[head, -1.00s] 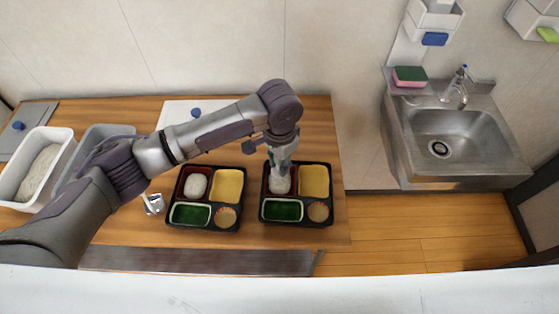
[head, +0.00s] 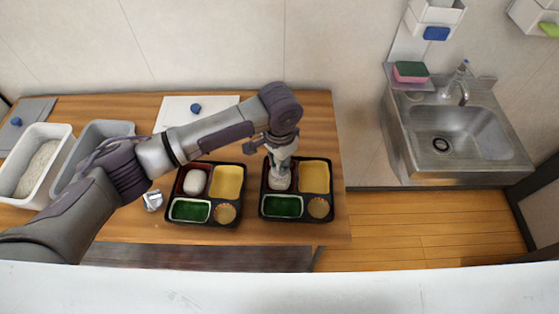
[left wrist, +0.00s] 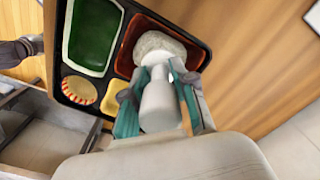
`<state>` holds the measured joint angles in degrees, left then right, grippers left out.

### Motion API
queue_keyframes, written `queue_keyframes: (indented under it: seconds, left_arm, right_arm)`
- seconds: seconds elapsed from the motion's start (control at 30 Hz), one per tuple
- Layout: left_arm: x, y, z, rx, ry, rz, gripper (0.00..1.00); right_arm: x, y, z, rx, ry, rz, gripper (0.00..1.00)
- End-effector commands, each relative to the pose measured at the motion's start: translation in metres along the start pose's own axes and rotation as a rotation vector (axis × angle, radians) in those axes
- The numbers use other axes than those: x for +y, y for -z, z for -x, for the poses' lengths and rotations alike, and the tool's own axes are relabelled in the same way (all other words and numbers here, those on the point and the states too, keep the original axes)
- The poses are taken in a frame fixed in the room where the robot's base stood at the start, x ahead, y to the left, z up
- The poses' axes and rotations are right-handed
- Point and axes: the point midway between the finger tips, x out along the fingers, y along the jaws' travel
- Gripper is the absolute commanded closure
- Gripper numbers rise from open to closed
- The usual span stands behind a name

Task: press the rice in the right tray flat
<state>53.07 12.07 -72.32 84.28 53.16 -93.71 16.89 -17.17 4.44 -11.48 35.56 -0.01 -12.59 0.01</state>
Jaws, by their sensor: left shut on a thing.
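The right tray (head: 306,212) is black, with red, yellow and green compartments and a round cup. White rice (head: 281,184) lies in its red compartment at the back left; it also shows in the left wrist view (left wrist: 157,42). My left gripper (head: 281,160) is above that compartment, shut on a white pressing tool (left wrist: 160,104). The tool's far end is over the rice and appears to meet it; exact contact is hard to tell. The tool hides part of the rice. My right gripper is not in view.
A similar left tray (head: 239,205) with a rounded rice mound (head: 194,181) stands beside it. A white bin of rice (head: 62,141) and a grey bin (head: 124,128) are at the left. A white board (head: 172,108) lies behind. The sink (head: 468,150) is right of the counter.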

Motion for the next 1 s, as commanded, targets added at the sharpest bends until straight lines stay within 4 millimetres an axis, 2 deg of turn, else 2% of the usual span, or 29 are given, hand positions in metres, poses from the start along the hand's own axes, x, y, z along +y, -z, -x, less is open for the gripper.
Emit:
queue_keyframes:
  seconds: [1.0]
  left_arm:
    - [0.000,0.000,-0.021,0.000,-0.001,-0.001,1.00]
  right_arm:
    - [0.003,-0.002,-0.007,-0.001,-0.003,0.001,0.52]
